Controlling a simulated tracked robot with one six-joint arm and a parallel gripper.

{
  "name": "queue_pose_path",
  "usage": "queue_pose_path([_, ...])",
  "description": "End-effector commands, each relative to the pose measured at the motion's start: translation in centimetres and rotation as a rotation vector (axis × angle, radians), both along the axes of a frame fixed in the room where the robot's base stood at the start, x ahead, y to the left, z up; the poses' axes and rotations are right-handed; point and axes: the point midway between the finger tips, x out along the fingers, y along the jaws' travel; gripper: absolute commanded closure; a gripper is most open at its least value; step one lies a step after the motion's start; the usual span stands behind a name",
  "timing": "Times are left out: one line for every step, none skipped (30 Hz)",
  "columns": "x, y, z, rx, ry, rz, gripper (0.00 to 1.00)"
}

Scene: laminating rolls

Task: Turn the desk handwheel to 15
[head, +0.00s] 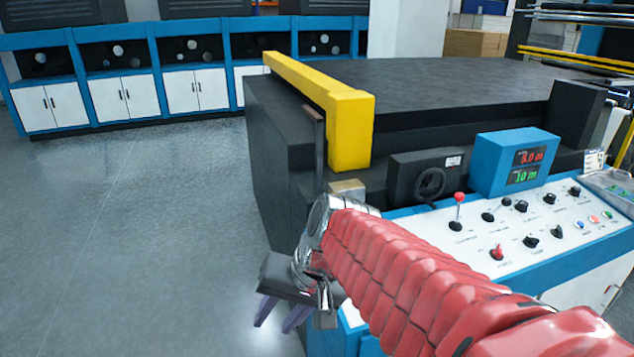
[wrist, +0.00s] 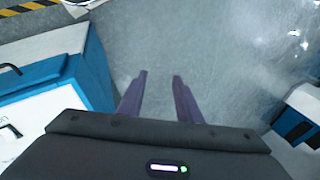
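The desk handwheel (head: 430,185) is a black wheel on the front of a dark box behind the control desk. A small white label is beside it, too small to read. My gripper (head: 276,312) hangs low at the left end of the desk, pointing down over the floor, well to the left of and below the handwheel. In the wrist view its two purple fingers (wrist: 159,84) are apart with only grey floor between them. The handwheel is not in the wrist view.
A blue display box (head: 515,162) shows red and green readings, about 8.0 m and 10 m. The sloped control desk (head: 470,228) carries several knobs and levers, including a red-topped lever (head: 459,200). A yellow beam (head: 349,125) stands behind. The floor (head: 150,230) at left is clear.

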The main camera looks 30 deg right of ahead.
Motion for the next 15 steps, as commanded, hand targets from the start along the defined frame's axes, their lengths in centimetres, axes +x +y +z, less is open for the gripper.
queue_pose_path([-0.8, 0.6, 0.2, -0.053, -0.02, 0.053, 0.68])
queue_pose_path([-1.3, 0.8, 0.3, -0.084, -0.029, 0.083, 0.68])
queue_pose_path([-1.9, 1.0, 0.4, -0.128, -0.044, 0.122, 0.68])
queue_pose_path([-2.3, 1.1, 0.5, -0.16, -0.057, 0.149, 0.68])
queue_pose_path([-2.7, 1.2, 0.5, -0.192, -0.069, 0.178, 0.68])
queue_pose_path([-3.2, 1.3, 0.6, -0.234, -0.086, 0.216, 0.68])
queue_pose_path([-3.6, 1.4, 0.7, -0.265, -0.1, 0.243, 0.68])
queue_pose_path([-3.9, 1.4, 0.8, -0.296, -0.114, 0.269, 0.68])
queue_pose_path([-4.3, 1.5, 1.0, -0.334, -0.132, 0.302, 0.68])
queue_pose_path([-4.6, 1.5, 1.1, -0.36, -0.145, 0.324, 0.68])
queue_pose_path([-4.8, 1.5, 1.2, -0.383, -0.156, 0.345, 0.68])
queue_pose_path([-5.0, 1.5, 1.3, -0.411, -0.17, 0.368, 0.68])
queue_pose_path([-5.2, 1.4, 1.4, -0.43, -0.181, 0.383, 0.68])
queue_pose_path([-5.3, 1.4, 1.5, -0.445, -0.189, 0.395, 0.68])
queue_pose_path([-5.4, 1.4, 1.5, -0.461, -0.198, 0.409, 0.68])
